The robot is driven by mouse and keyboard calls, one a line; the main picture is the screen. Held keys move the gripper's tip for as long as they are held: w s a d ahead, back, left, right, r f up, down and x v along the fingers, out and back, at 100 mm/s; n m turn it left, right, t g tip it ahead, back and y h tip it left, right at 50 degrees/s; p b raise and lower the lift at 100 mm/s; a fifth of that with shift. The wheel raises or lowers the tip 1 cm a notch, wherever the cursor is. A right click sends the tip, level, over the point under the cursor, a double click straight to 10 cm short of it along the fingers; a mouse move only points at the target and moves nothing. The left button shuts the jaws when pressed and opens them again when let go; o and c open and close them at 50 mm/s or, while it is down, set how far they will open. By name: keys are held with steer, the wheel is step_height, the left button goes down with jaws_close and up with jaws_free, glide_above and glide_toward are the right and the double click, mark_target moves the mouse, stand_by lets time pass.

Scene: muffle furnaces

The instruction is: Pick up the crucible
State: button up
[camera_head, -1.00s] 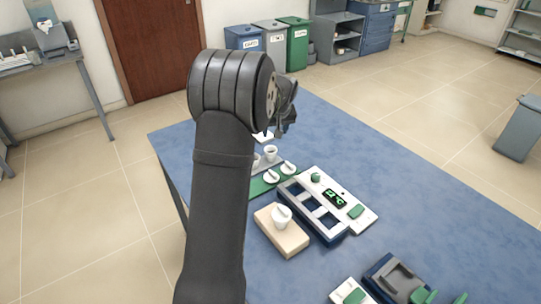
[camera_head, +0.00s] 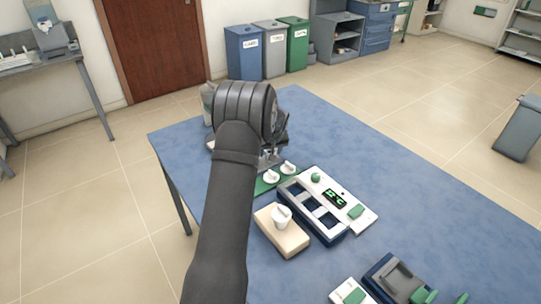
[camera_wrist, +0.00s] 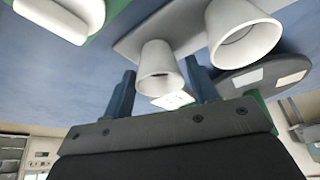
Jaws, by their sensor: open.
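In the wrist view, a white crucible (camera_wrist: 160,72) stands on a grey tray (camera_wrist: 128,40). My gripper (camera_wrist: 163,80) is open, with one blue-grey finger on each side of this crucible; I cannot tell whether they touch it. A second white crucible (camera_wrist: 242,30) stands just right of it, outside the fingers. Another white crucible (camera_head: 281,222) sits on a pale block (camera_head: 291,242) nearer the camera.
More blue and green items (camera_head: 395,280) are at the front. The table's right side (camera_head: 420,200) is clear.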

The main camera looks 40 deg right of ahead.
steer(key=shift+w+d+f, duration=0.15)
steer(key=shift+w+f, duration=0.1)
steer(key=shift+f, duration=0.35)
steer(key=shift+c, duration=0.2)
steer(key=c, duration=0.7)
